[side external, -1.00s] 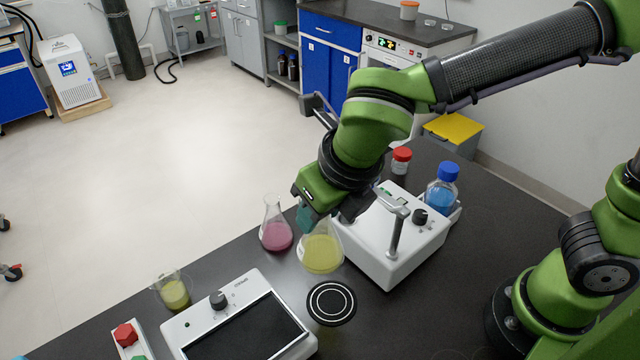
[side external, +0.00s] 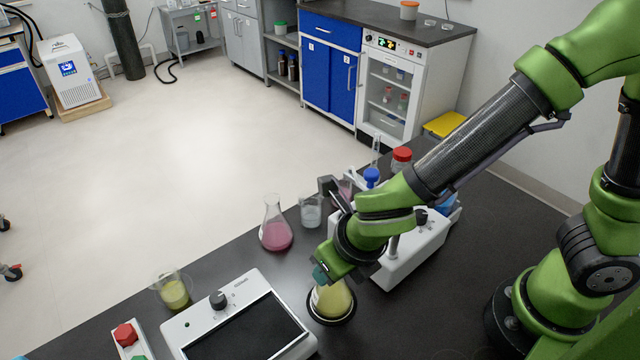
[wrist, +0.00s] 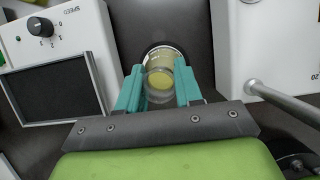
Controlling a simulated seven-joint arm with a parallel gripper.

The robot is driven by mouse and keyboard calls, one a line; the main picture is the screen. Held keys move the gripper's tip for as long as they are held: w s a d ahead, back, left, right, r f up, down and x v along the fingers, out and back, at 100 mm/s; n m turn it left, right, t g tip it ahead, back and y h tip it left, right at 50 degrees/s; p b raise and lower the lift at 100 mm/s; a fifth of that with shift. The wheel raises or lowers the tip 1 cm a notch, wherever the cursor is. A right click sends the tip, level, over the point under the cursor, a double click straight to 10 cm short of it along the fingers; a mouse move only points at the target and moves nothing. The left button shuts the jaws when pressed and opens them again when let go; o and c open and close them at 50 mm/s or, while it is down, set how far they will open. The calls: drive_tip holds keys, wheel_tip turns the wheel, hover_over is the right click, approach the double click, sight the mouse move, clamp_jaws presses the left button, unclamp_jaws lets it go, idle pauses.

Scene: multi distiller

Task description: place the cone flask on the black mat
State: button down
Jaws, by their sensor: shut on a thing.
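The cone flask (side external: 335,300) holds yellow liquid and is upright at the black round mat (side external: 317,317). Its base lies within the mat's white-ringed outline; whether it touches the mat or hovers just above I cannot tell. My gripper (side external: 321,274) is shut on the flask's neck from above. In the wrist view, the teal fingers (wrist: 158,88) stand on both sides of the flask's round mouth (wrist: 158,82). The mat is mostly hidden under the flask there, with an edge showing beyond it.
A white device with a dark panel (side external: 245,328) stands left of the mat. A white box-shaped device (side external: 412,255) stands to the right. A pink-liquid flask (side external: 275,235), a clear beaker (side external: 311,212) and a yellow-liquid beaker (side external: 174,292) stand near the table's far edge.

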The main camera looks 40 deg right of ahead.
drive_tip(key=shift+f, duration=0.15)
drive_tip(key=c, duration=0.8)
unclamp_jaws()
drive_tip(key=shift+o, duration=0.2)
